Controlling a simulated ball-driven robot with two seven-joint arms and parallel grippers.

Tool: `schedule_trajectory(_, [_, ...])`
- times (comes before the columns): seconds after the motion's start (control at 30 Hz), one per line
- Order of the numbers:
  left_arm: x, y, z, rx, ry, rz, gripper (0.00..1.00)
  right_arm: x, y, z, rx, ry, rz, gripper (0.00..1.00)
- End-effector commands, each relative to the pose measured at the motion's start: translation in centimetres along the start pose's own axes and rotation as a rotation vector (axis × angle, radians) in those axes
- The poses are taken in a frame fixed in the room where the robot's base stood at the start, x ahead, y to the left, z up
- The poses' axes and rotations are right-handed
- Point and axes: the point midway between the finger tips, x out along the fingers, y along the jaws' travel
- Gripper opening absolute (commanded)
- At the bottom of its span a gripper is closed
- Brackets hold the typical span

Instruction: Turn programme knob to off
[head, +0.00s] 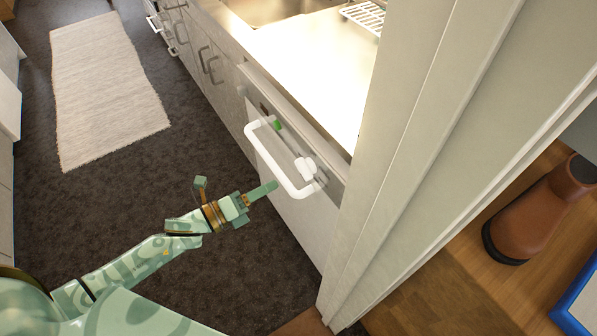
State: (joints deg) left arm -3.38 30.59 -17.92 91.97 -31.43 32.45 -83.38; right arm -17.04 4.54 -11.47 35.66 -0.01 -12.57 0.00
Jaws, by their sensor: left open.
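The programme knob (305,168) is white and round. It sits at the right end of the control strip on the front of a white built-in appliance (285,215) under the counter. Its pointer angle is too small to read. A white bar handle (268,163) loops out from the front, its right end close by the knob. My left gripper (238,184) is open and empty, in front of the appliance. One finger points right towards the lower end of the handle, and the other stands up further left. I cannot tell whether the finger touches the handle. My right gripper is out of view.
A small green mark (276,124) shows on the control strip. A pale wall edge (400,150) stands just right of the appliance. The counter (320,65) has a sink and a wire rack (365,16). A rug (103,85) lies on the dark floor.

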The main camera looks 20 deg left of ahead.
Motion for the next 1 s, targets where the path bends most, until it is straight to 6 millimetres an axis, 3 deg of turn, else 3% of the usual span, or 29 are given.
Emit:
schedule_trajectory(0.2, [5.4,0.1,-0.1,0.000,-0.001,-0.001,0.41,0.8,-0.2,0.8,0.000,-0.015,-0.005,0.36])
schedule_trajectory(0.4, [8.3,0.1,-0.1,-0.002,0.000,0.000,0.41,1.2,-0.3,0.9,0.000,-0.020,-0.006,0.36])
schedule_trajectory(0.8, [9.2,0.0,0.0,-0.002,0.000,0.001,0.41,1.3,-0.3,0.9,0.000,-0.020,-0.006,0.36])
schedule_trajectory(0.9, [9.2,0.0,0.0,-0.002,0.000,0.002,0.13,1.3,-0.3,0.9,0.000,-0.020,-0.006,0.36])
schedule_trajectory(0.93, [9.1,0.0,0.0,-0.002,0.000,0.002,0.08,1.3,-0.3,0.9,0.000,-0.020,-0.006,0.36])
schedule_trajectory(1.0, [9.1,0.1,0.0,-0.002,0.000,0.002,0.08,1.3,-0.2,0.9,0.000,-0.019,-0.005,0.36])
